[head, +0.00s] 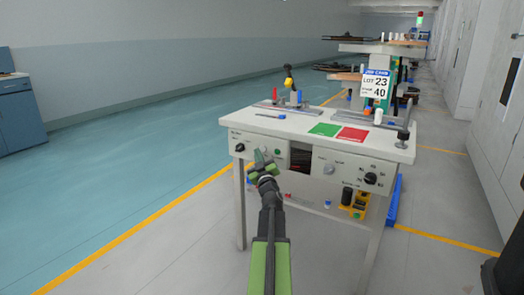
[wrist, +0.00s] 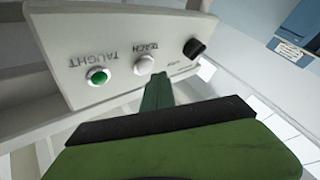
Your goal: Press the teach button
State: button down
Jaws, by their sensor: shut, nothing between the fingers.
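The teach button is a round white button (wrist: 144,65) under the upside-down label "TEACH" in the wrist view. It sits on the light front panel between a green "TAUGHT" button or lamp (wrist: 98,76) and a black knob (wrist: 194,48). My gripper (wrist: 158,84) is shut and empty, its green fingertips just below and slightly right of the white button in the picture. I cannot tell whether they touch the panel. In the head view my gripper (head: 262,154) is in front of the panel's left part and hides the teach button. The green lamp (head: 278,153) shows beside it.
The workstation table (head: 225,117) carries a green card (head: 325,129), a red card (head: 352,134) and fixtures. Its panel also has a dark display (head: 300,159) and knobs at right. A blue cabinet (head: 16,115) stands far left. The floor left of the table is clear.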

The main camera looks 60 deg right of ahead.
jog(key=shift+d, duration=0.45)
jog(key=shift+d, duration=0.35)
dwell(0.4)
dwell(0.4)
jog(key=shift+a, duration=0.8)
jog(key=shift+a, duration=0.1)
jog(key=a, duration=0.4)
jog(key=shift+a, duration=0.4)
